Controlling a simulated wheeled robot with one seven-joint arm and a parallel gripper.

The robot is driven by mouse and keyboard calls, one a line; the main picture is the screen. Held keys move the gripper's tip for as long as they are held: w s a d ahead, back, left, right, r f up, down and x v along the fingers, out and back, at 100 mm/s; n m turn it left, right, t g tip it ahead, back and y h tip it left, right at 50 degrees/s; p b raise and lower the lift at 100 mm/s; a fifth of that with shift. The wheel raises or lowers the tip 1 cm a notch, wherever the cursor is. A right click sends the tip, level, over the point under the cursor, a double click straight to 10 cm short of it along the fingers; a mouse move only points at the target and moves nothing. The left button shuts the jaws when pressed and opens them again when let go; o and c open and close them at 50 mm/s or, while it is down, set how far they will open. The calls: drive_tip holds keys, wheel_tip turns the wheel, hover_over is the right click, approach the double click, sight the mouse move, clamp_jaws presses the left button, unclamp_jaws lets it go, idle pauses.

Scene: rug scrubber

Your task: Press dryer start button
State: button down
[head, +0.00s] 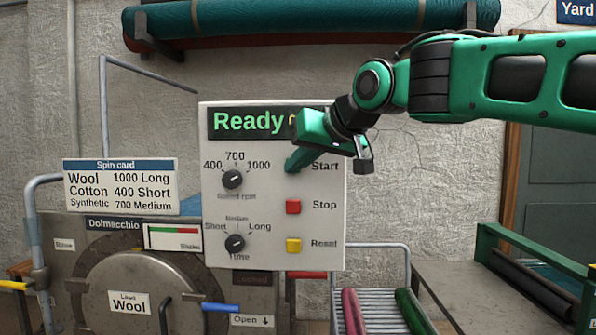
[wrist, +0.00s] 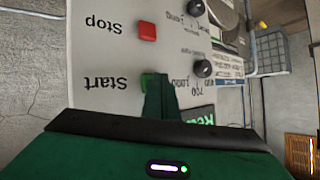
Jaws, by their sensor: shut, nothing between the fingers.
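The control panel (head: 270,222) shows "Ready" in green on its display (head: 245,123). My gripper (head: 293,166) is shut and empty, its fingertips at the spot left of the "Start" label. In the head view they hide the start button. In the wrist view a bit of the green start button (wrist: 147,80) shows beside my shut fingertips (wrist: 160,80); I cannot tell whether they touch it. The upper speed knob (head: 232,179) points right and slightly up, toward 1000. The time knob (head: 235,244) points toward Long. The drum label (head: 129,303) reads Wool.
The red stop button (head: 293,207) and yellow reset button (head: 293,245) sit below the start spot. A spin card (head: 121,187) stands left of the panel. A blue-handled lever (head: 220,307) is below. A rack with rolls (head: 372,300) stands at lower right.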

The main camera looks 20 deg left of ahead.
drive_tip(key=shift+w, duration=0.15)
idle(0.6)
drive_tip(key=shift+s+d, duration=0.15)
drive_tip(key=shift+s, duration=0.65)
drive_tip(key=shift+s, duration=0.1)
drive_tip(key=shift+s+d, duration=0.2)
drive_tip(key=shift+s, duration=0.6)
drive_tip(key=shift+s+d, duration=0.2)
drive_tip(key=shift+s, duration=0.55)
drive_tip(key=shift+s+d, duration=0.2)
drive_tip(key=shift+s, duration=0.6)
